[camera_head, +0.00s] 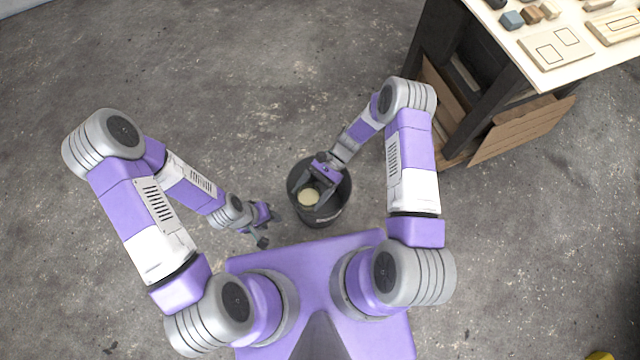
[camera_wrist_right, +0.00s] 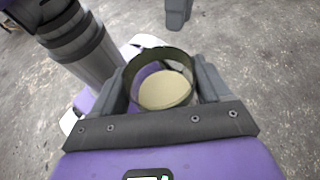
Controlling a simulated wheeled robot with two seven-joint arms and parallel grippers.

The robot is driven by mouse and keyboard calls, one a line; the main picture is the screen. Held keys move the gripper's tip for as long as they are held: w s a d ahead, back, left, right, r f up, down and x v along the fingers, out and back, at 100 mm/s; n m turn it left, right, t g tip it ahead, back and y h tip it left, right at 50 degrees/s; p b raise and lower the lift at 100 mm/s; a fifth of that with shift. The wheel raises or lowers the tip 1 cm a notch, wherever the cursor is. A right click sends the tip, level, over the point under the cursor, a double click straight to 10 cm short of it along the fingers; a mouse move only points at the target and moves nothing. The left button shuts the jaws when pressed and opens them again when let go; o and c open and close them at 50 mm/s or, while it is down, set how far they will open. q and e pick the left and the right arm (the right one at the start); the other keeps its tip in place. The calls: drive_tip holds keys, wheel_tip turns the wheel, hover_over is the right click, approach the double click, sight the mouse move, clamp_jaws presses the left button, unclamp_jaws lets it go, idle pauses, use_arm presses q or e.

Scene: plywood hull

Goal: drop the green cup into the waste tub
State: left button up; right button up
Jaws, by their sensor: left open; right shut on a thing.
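The dark waste tub (camera_head: 325,218) stands on the floor just in front of my base in the head view. My right gripper (camera_head: 312,192) is over the tub's opening, shut on the cup (camera_head: 308,198). From above, the cup shows a pale cream inside. In the right wrist view the cup (camera_wrist_right: 165,92) sits between the two fingers, with a thin dark olive-green wall and its round mouth facing the camera. Whether its lower end is below the tub's rim I cannot tell. My left gripper (camera_head: 266,228) is open and empty, left of the tub.
A workbench (camera_head: 593,62) with a pale top, small blocks and wooden boards stands at the upper right. Brown panels (camera_head: 520,130) lean under it. The concrete floor around the tub is clear on the left and behind. A yellow thing (camera_head: 600,356) shows at the bottom right edge.

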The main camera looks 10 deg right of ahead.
drive_tip(key=w+f+m+t+y+b, duration=0.1)
drive_tip(key=w+f+m+t+b, duration=0.1)
drive_tip(key=w+f+m+t, duration=1.1)
drive_tip(key=w+d+f+m+t+h+b, duration=0.1)
drive_tip(key=d+f+m+t+b, duration=0.1)
drive_tip(key=f, duration=0.4)
drive_tip(key=w+d+f+m+t+h+b, duration=0.1)
drive_tip(key=d+f+m+t+h+b, duration=0.1)
drive_tip(key=f, duration=0.4)
drive_tip(key=d+t+b, duration=0.1)
drive_tip(key=b, duration=0.1)
drive_tip(key=shift+w+d+f+m+b, duration=0.3)
drive_tip(key=shift+f+b, duration=0.05)
drive_tip(key=shift+t, duration=0.3)
drive_tip(key=o, duration=1.1)
drive_tip(key=shift+c, duration=0.2)
drive_tip(key=p+v, duration=0.3)
drive_tip(key=v, duration=0.4)
drive_tip(key=shift+s+d+r, duration=0.15)
drive_tip(key=shift+s+d, duration=0.05)
drive_tip(key=shift+s, duration=0.05)
